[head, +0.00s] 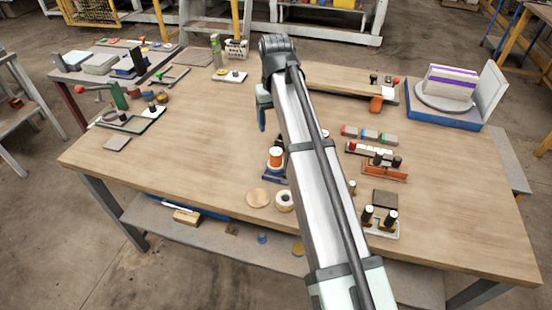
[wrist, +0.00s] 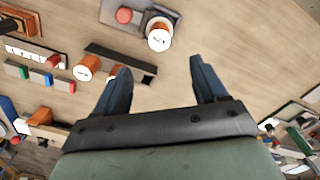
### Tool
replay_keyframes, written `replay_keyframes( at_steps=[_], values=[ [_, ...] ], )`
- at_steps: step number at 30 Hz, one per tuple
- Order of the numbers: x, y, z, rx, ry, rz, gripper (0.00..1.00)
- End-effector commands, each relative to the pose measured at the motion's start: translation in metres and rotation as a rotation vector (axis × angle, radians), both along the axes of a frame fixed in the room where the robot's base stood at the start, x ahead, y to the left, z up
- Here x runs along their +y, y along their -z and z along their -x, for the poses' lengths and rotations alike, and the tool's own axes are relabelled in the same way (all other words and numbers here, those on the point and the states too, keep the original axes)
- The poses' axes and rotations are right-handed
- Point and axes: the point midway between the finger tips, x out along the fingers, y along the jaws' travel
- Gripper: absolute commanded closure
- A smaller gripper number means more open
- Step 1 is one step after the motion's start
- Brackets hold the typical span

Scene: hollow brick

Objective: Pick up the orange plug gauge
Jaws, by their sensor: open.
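My gripper (wrist: 160,66) is open and empty, its two dark blue fingers spread above bare tabletop in the wrist view. In the head view it hangs left of my arm (head: 262,112). Several orange cylinders could be the plug gauge; I cannot tell which. One with a white top (wrist: 159,38) stands on a grey base just beyond the fingertips; it seems to be the orange and white one on a blue base in the head view (head: 275,157). Another white-topped one (wrist: 87,67) and an orange piece (wrist: 117,71) are left of the fingers by a dark bar. My arm hides that area in the head view.
A red knob (wrist: 124,15) shares the grey base. Coloured blocks (head: 368,135) and an orange rack (head: 385,172) lie right of my arm. The table's left middle (head: 200,150) is clear.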

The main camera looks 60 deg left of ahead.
Motion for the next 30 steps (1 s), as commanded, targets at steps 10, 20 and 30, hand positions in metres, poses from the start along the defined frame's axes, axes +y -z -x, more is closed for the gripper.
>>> replay_keyframes(
  at_steps=[10, 20, 30],
  values=[
    [-0.001, 0.051, 0.002, 0.002, -0.002, 0.005, 0.29],
    [0.000, 0.084, 0.002, 0.001, -0.002, 0.002, 0.29],
    [-0.001, 0.106, 0.000, 0.002, -0.002, 0.003, 0.29]
  ],
)
